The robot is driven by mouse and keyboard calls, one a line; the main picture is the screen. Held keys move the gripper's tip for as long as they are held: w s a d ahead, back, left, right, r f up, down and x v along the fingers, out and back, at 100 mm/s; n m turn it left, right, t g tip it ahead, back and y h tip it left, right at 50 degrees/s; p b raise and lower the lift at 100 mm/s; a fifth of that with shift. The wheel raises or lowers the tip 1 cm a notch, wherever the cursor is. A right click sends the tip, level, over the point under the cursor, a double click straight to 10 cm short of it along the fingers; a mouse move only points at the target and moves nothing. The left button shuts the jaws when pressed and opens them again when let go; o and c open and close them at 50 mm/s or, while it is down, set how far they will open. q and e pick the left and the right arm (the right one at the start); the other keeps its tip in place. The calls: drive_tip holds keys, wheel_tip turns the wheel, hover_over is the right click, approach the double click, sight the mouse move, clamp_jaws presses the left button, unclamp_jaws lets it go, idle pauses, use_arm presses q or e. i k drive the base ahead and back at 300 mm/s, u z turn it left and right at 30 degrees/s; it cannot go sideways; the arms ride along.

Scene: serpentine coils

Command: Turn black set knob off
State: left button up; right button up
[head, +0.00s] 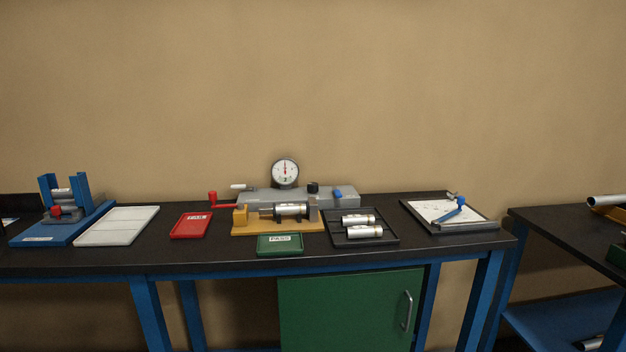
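A small black knob (313,188) stands upright on top of the grey test device (262,196) at the middle of the bench. It is too small for me to tell which way it is set. A round dial gauge (285,172) with a red needle rises behind the device, left of the knob. A blue knob or lever (337,193) sits to its right, and a red-handled crank (214,197) is at the left end. A silver cylinder (291,209) lies in the yellow-based cradle in front. Neither of my grippers shows in the head view.
On the black bench (120,260) are a red tray (191,231), a green PASS tray (280,249), a black tray (387,240) with two cylinders, a white panel (116,226), a blue fixture (85,216) and a clipboard-like board (434,211). A second table (540,222) stands right, across a gap.

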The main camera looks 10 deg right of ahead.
sight(312, 186)
drive_tip(key=u, duration=0.25)
drive_tip(key=i, duration=1.15)
drive_tip(key=u, duration=0.2)
